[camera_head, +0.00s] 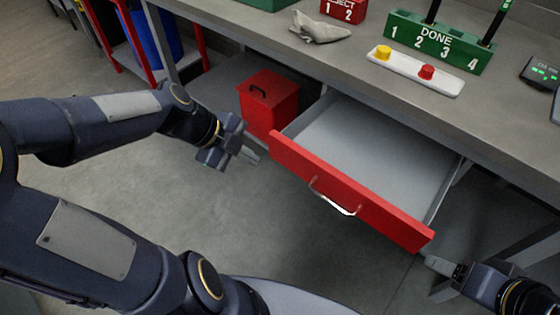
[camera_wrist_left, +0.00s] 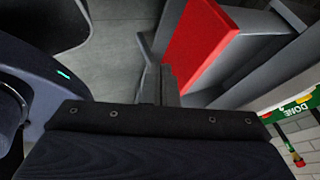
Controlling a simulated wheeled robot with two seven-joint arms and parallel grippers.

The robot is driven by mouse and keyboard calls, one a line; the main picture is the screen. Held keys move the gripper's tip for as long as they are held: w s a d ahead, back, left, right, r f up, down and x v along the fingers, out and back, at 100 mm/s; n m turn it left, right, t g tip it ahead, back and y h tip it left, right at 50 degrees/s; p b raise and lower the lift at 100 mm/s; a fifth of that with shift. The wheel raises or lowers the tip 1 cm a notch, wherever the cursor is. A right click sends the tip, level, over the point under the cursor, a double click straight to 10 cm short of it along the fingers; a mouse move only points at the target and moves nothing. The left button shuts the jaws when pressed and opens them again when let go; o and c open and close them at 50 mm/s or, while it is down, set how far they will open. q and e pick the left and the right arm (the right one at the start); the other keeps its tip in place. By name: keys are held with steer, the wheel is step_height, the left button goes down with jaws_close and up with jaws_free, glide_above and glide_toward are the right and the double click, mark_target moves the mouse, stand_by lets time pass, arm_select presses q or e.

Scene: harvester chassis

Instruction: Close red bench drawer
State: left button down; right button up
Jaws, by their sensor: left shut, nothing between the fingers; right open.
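The red bench drawer (camera_head: 350,192) is pulled out from under the grey workbench, and its grey inside (camera_head: 365,150) looks empty. Its front carries a curved metal handle (camera_head: 335,198). My left gripper (camera_head: 252,152) is shut and empty just left of the drawer front's left end; I cannot tell if it touches. In the left wrist view the shut fingers (camera_wrist_left: 158,88) are close to a red panel (camera_wrist_left: 198,42), which appears to be the drawer front. My right gripper (camera_head: 440,264) is near the drawer front's right end, low at the right; its fingers are partly out of clear view.
A red box (camera_head: 268,103) stands under the bench behind my left gripper. On the bench top (camera_head: 350,58) are a green DONE rack (camera_head: 436,42), a white tray (camera_head: 416,72) with yellow and red pieces, grey gloves (camera_head: 318,28) and a red block (camera_head: 343,10). Floor before the drawer is clear.

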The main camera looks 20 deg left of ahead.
mark_target(292, 167)
arm_select(q)
steer(key=shift+w+d+f+b, duration=0.4)
steer(key=shift+w+d+f, duration=0.9)
steer(key=shift+w+f, duration=0.25)
steer(key=shift+w+d+f+b, duration=0.35)
steer(key=shift+w+d+f, duration=0.9)
steer(key=shift+w+f, duration=0.2)
arm_select(e)
steer(key=shift+f, duration=0.9)
arm_select(q)
steer(key=shift+w, duration=0.1)
